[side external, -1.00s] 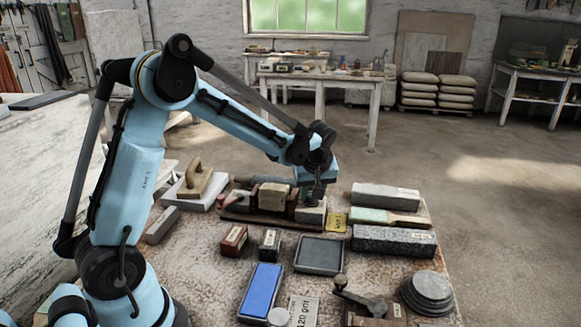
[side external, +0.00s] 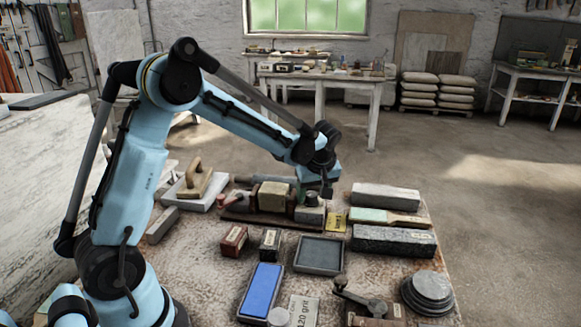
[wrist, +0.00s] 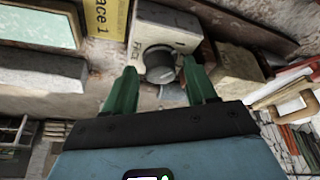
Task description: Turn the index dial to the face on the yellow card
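The index dial (wrist: 160,64) is a dark round knob on a pale box (wrist: 165,27) with partly legible lettering. In the side view the dial (side external: 311,199) stands on top of the box (side external: 311,216). The yellow card (wrist: 113,24) beside it reads "ace 1", its first letter cut off; it also shows in the side view (side external: 337,221). My gripper (wrist: 158,67) is open, its green fingers apart on either side of the dial in the wrist view. The dial's pointer is unclear.
A tan block (side external: 272,195) sits left of the dial in a wooden holder. A grey tray (side external: 319,254) and blue stone (side external: 261,290) are in front.

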